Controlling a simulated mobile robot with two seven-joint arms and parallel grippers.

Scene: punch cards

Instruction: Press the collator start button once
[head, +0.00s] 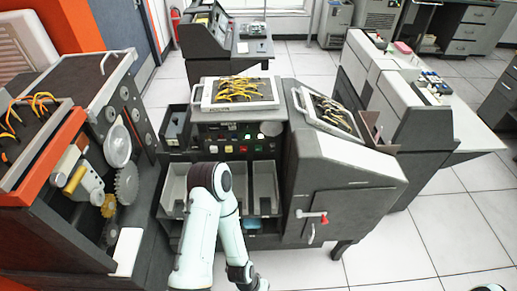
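The collator (345,150) appears to be the dark grey machine in the middle. Labels are too small to read, so I cannot tell which button is start. One of my arms rises from the bottom edge and bends just below the panel. Its forearm runs back down, and no gripper fingers show. Only small white pieces show at the bottom right corner. Neither gripper can be seen.
Open bins (263,187) sit below the panel, partly behind my arm. A board of yellow and black wires (203,95) lies on top. A red-handled door (345,217) is at the right. An orange-edged machine with gears (126,185) stands left. Tiled floor (420,240) is clear at right.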

